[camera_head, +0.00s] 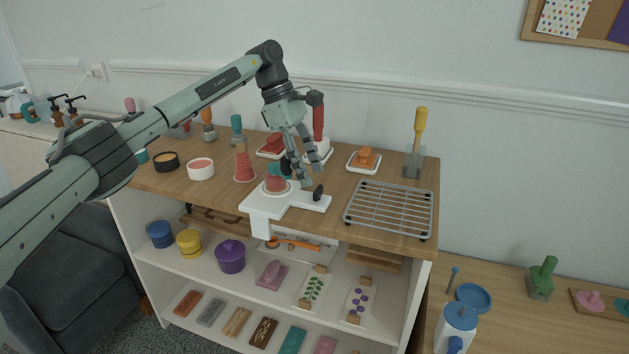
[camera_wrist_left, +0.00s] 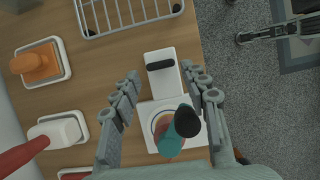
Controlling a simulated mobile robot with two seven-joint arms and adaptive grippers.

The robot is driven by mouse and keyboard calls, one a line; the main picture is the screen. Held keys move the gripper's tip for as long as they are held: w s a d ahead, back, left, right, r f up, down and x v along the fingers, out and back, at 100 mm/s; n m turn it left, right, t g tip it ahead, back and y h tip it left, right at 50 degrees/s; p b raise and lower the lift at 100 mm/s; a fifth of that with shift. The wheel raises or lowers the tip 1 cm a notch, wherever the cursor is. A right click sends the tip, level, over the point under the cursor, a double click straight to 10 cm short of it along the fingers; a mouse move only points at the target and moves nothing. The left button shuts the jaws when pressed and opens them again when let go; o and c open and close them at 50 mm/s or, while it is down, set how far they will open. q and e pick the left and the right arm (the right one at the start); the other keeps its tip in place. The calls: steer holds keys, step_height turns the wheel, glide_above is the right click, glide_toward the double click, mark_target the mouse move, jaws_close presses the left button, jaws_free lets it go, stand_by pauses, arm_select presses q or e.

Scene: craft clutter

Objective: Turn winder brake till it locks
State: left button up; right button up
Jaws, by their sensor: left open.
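The winder (camera_head: 265,205) is a white base at the front edge of the wooden counter, with a red round part (camera_head: 276,184) on it. A black knob (camera_head: 318,192), which looks like the brake, stands upright on its right-hand arm; the wrist view shows it from above as a short black bar (camera_wrist_left: 160,65) lying across the white arm. My left gripper (camera_head: 303,173) is open above the winder, pointing down. In the wrist view, its fingers (camera_wrist_left: 165,92) are spread on either side of the white arm, without visible contact. A teal piece with a black end (camera_wrist_left: 180,130) rises between them, partly hiding the winder.
A wire rack (camera_head: 390,208) lies right of the winder. A red cone (camera_head: 243,164) and a pink-topped tub (camera_head: 200,169) stand left. An orange-handled block (camera_head: 364,160) and a red-handled tool (camera_head: 318,122) stand behind. Shelves below hold pots and blocks.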

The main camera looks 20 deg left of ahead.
arm_select(q)
steer(key=v, duration=0.8)
